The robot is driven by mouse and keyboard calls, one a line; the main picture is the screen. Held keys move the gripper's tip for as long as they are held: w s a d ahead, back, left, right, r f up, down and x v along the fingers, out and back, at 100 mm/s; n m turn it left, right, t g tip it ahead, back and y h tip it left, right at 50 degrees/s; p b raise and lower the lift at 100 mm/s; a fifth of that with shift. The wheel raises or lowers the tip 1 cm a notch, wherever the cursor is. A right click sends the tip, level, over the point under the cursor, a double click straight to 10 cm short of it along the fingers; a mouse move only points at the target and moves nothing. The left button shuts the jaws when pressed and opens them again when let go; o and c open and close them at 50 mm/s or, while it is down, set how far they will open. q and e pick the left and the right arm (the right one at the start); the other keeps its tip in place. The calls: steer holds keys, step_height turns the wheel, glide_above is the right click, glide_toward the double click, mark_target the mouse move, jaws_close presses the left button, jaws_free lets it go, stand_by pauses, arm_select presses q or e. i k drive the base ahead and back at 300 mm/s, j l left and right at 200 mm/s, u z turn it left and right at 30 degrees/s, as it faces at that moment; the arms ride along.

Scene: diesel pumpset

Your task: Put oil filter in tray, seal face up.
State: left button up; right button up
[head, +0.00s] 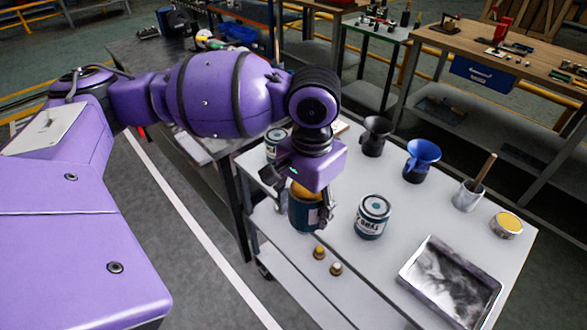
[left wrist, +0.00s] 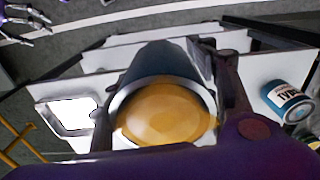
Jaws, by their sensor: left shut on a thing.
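My left gripper (head: 312,205) is shut on the oil filter (head: 303,212), a dark blue canister with an orange end. The orange end is up, toward my wrist; the lower end is hidden. In the left wrist view the filter's orange face (left wrist: 168,112), inside a metal rim, lies between the fingers. The filter is near the front left of the white table, and its height over it is unclear. The shallow metal tray (head: 450,282) lies at the table's near right, apart from the filter; it also shows in the left wrist view (left wrist: 52,118). My right gripper (left wrist: 24,22) shows small at the top left there.
A labelled blue tin (head: 373,217) stands just right of the filter, and another tin (head: 275,144) behind it. A black funnel (head: 375,137), blue funnel (head: 421,160), metal cup (head: 467,196) and yellow-topped tin (head: 507,225) line the far side. Two small brass parts (head: 336,268) lie in front.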

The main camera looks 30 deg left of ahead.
mark_target(446, 285)
steer(key=z, duration=2.25)
steer(key=k+j, duration=0.1)
steer(key=j, duration=0.25)
steer(key=k+j, duration=0.1)
steer(key=j, duration=0.3)
steer(key=k+j+z, duration=0.1)
steer(key=j, duration=0.25)
steer(key=k+j, duration=0.1)
steer(key=j, duration=0.3)
